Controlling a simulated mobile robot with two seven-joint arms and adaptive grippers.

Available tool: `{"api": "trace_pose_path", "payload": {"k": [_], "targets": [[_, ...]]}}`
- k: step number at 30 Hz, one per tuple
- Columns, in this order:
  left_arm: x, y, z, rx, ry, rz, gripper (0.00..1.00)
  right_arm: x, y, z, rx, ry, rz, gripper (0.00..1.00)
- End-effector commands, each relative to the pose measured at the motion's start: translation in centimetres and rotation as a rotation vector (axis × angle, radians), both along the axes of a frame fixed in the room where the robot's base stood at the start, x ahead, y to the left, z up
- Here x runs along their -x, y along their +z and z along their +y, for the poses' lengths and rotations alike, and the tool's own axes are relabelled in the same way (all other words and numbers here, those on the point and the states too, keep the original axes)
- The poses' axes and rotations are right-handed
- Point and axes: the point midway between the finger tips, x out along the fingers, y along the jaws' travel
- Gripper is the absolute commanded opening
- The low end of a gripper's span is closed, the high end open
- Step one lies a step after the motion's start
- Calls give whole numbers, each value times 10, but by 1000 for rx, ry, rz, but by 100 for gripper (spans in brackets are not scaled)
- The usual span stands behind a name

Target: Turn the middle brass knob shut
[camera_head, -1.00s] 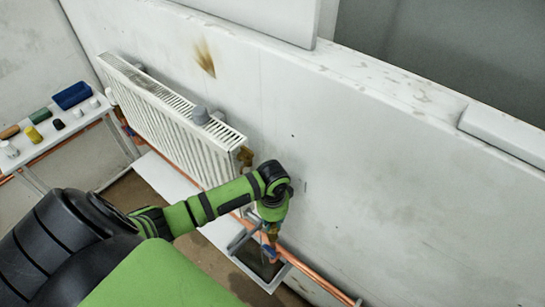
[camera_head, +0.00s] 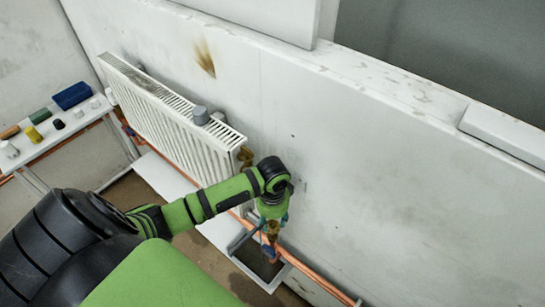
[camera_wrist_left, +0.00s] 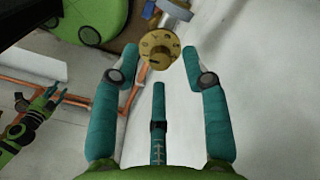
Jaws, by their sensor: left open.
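A round brass knob (camera_wrist_left: 160,48) with raised marks on its face is just ahead of my left gripper (camera_wrist_left: 161,76) in the wrist view. The teal fingers are open on either side, and their tips look apart from it. In the head view a brass part (camera_head: 273,229) shows just below my left gripper (camera_head: 274,215), right of the radiator's end. Another brass fitting (camera_head: 245,155) sits at the radiator's upper right corner. I cannot tell which knob is the middle one. A small green arm with teal fingers, seemingly my right gripper (camera_wrist_left: 62,97), shows at left; its opening is unclear.
The white radiator (camera_head: 175,115) hangs on the wall left of my gripper, with copper pipe (camera_head: 315,272) low along the wall. A grey tray (camera_head: 250,271) lies below. A white bench (camera_head: 68,132) at left holds small items. Open wall lies to the right.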

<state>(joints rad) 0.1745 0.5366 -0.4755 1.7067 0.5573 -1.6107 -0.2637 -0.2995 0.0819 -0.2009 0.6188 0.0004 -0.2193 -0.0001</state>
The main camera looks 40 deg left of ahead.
Motion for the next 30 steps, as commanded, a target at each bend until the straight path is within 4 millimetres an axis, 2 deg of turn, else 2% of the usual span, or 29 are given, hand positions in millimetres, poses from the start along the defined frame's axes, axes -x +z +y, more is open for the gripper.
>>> {"api": "trace_pose_path", "payload": {"k": [9,15,21,30], "targets": [[-1,68,0,-2,-2,-6,46,0,0,1,-1,-1,-1,40],[-1,97,0,-2,-1,-3,46,0,0,1,-1,-1,-1,40],[0,107,0,-1,0,0,46,0,0,1,-2,-1,0,40],[-1,105,-2,3,-4,-4,46,0,-3,1,-2,-1,0,40]]}}
